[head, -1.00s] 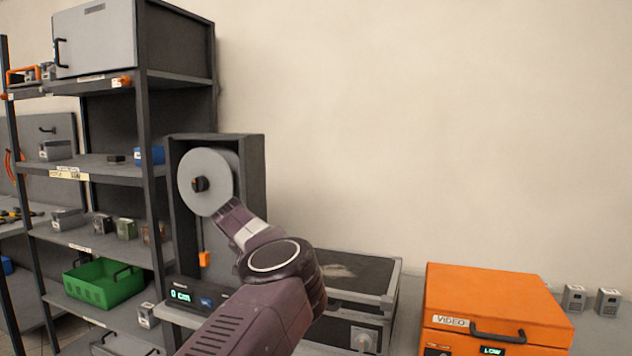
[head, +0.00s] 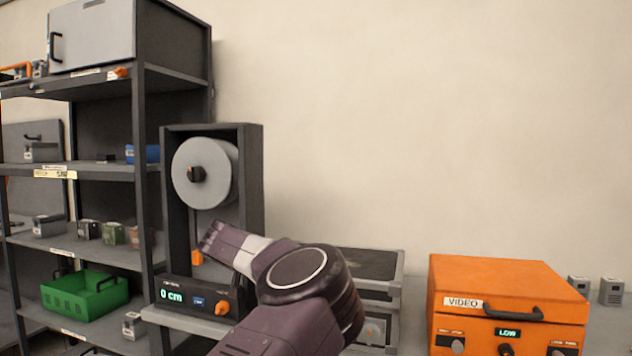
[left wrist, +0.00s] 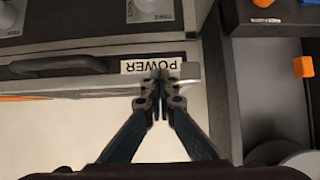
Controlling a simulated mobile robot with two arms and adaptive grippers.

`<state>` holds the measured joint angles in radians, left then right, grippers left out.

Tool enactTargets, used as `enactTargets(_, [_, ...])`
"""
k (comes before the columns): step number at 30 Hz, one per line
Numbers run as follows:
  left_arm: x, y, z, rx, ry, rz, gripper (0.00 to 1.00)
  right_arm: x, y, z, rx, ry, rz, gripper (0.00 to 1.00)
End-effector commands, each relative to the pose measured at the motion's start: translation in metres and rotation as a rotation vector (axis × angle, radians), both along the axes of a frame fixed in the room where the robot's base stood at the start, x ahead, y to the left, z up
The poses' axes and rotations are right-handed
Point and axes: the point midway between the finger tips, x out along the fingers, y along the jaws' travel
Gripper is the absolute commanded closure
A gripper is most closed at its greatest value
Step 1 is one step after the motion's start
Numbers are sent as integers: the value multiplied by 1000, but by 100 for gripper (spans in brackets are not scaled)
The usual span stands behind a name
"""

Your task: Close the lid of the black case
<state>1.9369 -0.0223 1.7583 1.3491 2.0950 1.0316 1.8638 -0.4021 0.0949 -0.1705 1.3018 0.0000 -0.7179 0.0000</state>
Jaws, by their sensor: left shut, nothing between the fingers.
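The black case (head: 378,268) with grey edges stands on the bench, partly hidden behind my left arm in the head view. Its dark lid top looks nearly level; I cannot tell whether it is fully seated. In the upside-down left wrist view, the lid's front edge (left wrist: 90,85) carries a dark handle (left wrist: 58,66) and a POWER label (left wrist: 145,65). My left gripper (left wrist: 160,75) is shut and empty, its tips at the label; I cannot tell whether they touch. Its fingers are hidden in the head view. My right gripper is out of view.
An orange VIDEO case (head: 500,285) stands to the right of the black case. A reel tower (head: 250,180) and a box showing 0 cm (head: 200,297) stand to the left, close to my arm. A shelf rack (head: 145,190) stands further left.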

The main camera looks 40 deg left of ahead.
Motion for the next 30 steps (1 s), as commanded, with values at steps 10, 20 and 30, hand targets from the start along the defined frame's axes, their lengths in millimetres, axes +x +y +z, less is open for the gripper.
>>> enactTargets(10, [-3, -3, -13, -2, 8, -1, 100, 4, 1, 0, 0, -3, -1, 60])
enactTargets(20, [-4, -3, -11, -2, 8, 0, 100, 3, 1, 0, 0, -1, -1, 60])
enactTargets(30, [-44, -17, 25, 2, -7, 2, 100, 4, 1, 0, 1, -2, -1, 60])
